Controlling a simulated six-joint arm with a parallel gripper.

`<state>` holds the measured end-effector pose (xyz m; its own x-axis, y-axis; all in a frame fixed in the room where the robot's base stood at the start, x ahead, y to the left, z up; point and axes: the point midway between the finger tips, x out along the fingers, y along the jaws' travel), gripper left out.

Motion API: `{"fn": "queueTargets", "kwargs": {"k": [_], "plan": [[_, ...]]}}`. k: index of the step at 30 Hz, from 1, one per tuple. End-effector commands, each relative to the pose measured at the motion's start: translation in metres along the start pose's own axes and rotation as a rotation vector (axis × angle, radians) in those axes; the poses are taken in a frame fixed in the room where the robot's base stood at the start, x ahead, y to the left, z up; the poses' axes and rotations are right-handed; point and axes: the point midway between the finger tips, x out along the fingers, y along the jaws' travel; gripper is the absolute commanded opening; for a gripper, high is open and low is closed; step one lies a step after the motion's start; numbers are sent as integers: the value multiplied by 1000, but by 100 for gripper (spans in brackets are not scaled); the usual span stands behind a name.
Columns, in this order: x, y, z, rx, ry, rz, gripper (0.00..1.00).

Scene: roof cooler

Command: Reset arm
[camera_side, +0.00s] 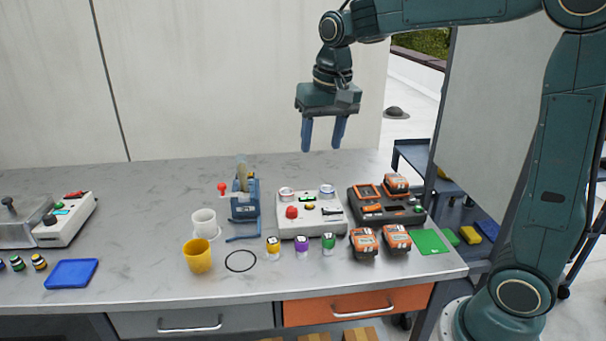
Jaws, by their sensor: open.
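My gripper (322,150) hangs high above the rear part of the grey marbled bench (150,215), fingers pointing down. Its two blue fingers are apart, with nothing between them. It touches nothing. My arm reaches in from the right, bent over above the bench.
A white device (312,222) and a charger (375,212) with orange batteries stand below. Two more batteries (397,238), small jars (301,247), a yellow cup (197,257), a white cup (204,223) and a blue holder (244,203) stand nearby. A wall (230,80) rises behind. Air around my gripper is clear.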

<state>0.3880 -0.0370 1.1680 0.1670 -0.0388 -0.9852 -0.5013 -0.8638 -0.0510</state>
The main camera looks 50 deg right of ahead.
Motion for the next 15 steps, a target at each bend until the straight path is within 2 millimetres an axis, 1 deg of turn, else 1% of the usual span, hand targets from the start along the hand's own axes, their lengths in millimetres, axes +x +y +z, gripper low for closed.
{"fn": "queueTargets", "kwargs": {"k": [1, 6, 10, 15], "plan": [[-7, 4, 11, -25, 16, -9, 50], [-22, 15, 45, -111, 63, -35, 50], [-29, 24, 71, -177, 100, -53, 50], [-34, 37, 105, -262, 150, -74, 50]]}}
